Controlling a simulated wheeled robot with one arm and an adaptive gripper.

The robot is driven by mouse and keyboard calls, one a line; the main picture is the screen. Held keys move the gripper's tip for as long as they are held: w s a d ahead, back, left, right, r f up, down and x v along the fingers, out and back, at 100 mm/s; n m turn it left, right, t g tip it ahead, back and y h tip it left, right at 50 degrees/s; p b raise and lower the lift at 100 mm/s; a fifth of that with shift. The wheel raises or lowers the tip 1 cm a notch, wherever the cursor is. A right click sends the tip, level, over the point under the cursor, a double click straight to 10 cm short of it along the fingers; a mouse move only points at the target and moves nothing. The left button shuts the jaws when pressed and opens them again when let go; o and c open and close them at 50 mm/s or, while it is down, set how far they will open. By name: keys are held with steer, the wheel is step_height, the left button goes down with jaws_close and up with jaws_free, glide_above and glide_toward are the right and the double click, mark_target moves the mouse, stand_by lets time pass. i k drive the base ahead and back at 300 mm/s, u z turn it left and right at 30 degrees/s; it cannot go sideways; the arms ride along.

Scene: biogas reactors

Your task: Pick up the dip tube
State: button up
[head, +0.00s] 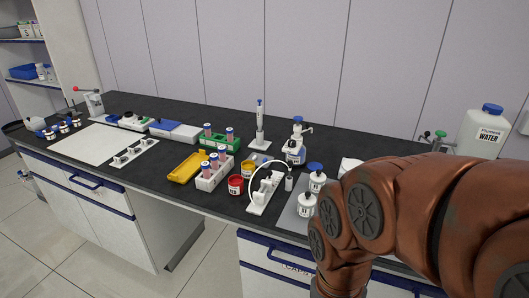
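A thin white curved tube (252,178), which looks like the dip tube, arches over a small white holder (263,194) near the front edge of the bench. Its lower end is too small to make out clearly. My brown arm fills the right side of the head view and covers part of the bench. My gripper is not in view, so its state and anything in it are hidden.
Around the tube stand a red-lidded jar (236,185), a yellow-lidded jar (248,168), white bottles (306,205) and a dispenser bottle (296,146). Tube racks (214,174) and a yellow tray (187,167) are left. A water container (484,133) stands far right.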

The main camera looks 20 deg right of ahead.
mark_target(290, 163)
steer(key=z, duration=0.3)
steer(key=k, duration=0.45)
steer(key=u, duration=1.35)
steer(key=i, duration=0.65)
steer(key=z, duration=0.45)
